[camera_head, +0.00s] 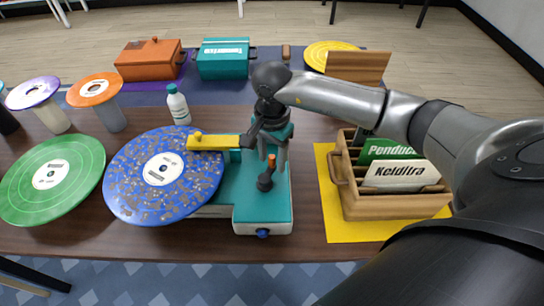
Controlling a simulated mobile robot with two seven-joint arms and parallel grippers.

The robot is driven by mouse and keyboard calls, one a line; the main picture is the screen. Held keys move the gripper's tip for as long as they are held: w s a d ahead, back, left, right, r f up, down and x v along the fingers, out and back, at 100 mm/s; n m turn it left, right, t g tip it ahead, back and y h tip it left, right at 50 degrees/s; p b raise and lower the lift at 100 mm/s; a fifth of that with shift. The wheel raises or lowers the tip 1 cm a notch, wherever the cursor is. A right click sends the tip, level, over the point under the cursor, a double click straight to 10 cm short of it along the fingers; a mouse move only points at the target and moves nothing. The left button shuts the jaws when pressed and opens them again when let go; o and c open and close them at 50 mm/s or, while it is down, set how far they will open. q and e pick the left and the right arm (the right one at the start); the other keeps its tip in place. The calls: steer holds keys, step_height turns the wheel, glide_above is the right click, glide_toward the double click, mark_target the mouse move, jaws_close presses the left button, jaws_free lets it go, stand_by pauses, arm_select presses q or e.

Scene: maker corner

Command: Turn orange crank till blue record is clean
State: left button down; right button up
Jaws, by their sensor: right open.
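The blue record (128,184) lies flat on the teal cleaning machine (262,213), its face covered with grey-brown specks around a white label. A yellow arm (208,142) reaches from the machine over the record's right edge. The orange crank (271,161) stands up from a dark base on the machine. My right gripper (269,152) is open, pointing down at the crank's top, with its fingers around or just above the orange handle; contact cannot be told. My left gripper is not in view.
A wooden crate (392,207) of record sleeves stands on a yellow mat (322,172) at right. A green record (52,180) lies at left. A white bottle (178,105) stands behind the blue record. Orange (150,64) and teal (222,62) boxes are at the back.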

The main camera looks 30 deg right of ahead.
jaws_close()
stand_by(0.4)
